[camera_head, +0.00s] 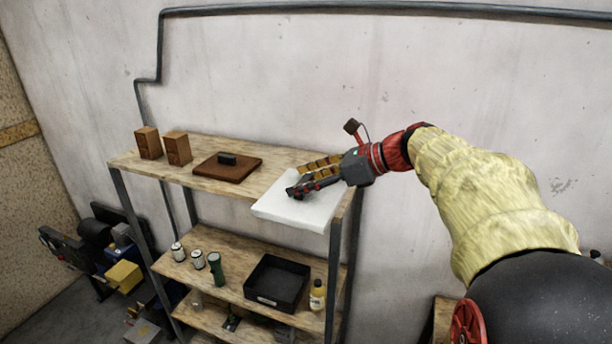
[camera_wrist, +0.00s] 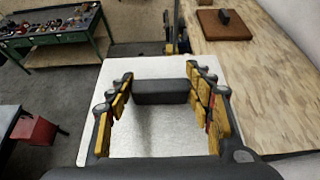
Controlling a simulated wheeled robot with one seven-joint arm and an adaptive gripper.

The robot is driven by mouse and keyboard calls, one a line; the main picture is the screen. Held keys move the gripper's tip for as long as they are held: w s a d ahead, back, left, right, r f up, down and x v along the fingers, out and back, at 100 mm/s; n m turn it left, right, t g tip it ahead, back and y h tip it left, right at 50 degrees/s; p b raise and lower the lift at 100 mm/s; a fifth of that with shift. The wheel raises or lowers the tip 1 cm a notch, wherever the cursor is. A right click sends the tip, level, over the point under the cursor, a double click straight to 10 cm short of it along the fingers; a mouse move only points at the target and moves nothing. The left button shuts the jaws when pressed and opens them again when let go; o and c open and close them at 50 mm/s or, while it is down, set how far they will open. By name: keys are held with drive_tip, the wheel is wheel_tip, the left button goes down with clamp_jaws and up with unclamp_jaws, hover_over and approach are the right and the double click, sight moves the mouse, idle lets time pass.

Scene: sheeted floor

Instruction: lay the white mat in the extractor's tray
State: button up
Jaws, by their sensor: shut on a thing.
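The white mat (camera_head: 298,205) is a thick, pale slab at the right end of the top shelf, jutting past its front edge. I cannot tell whether it rests on the shelf or is held just above it. A dark grip block (camera_wrist: 162,91) stands on the mat. My gripper (camera_head: 308,187) is over the mat, its yellow-padded fingers on either side of the block in the wrist view (camera_wrist: 160,92), shut on it. The mat (camera_wrist: 150,138) spreads out beneath the fingers. I cannot make out for certain an extractor or its tray.
A brown board (camera_head: 228,167) with a dark block and two wooden blocks (camera_head: 163,147) stand on the top shelf (camera_head: 275,163). Below are a black bin (camera_head: 277,283), a yellow bottle (camera_head: 317,296) and small cans. Dark machinery (camera_head: 98,235) stands at left. A workbench (camera_wrist: 55,35) shows beyond the mat.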

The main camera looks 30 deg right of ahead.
sight(294, 197)
drive_tip(key=w+f, duration=0.1)
drive_tip(key=f, duration=0.1)
drive_tip(key=w+a+f, duration=0.1)
drive_tip(key=f, duration=0.2)
drive_tip(key=shift+w+a+f, duration=0.2)
drive_tip(key=shift+w+f, duration=0.15)
drive_tip(key=shift+w, duration=0.05)
drive_tip(key=a+f, duration=0.3)
drive_tip(key=f, duration=1.2)
drive_tip(key=w+a+f+m+h, duration=0.1)
drive_tip(key=a+f, duration=0.3)
drive_tip(key=f, duration=1.1)
drive_tip(key=a+f+m+t, duration=0.1)
drive_tip(key=a+f, duration=0.3)
drive_tip(key=f, duration=1.1)
drive_tip(key=shift+w+h, duration=0.3)
drive_tip(key=shift+h, duration=0.1)
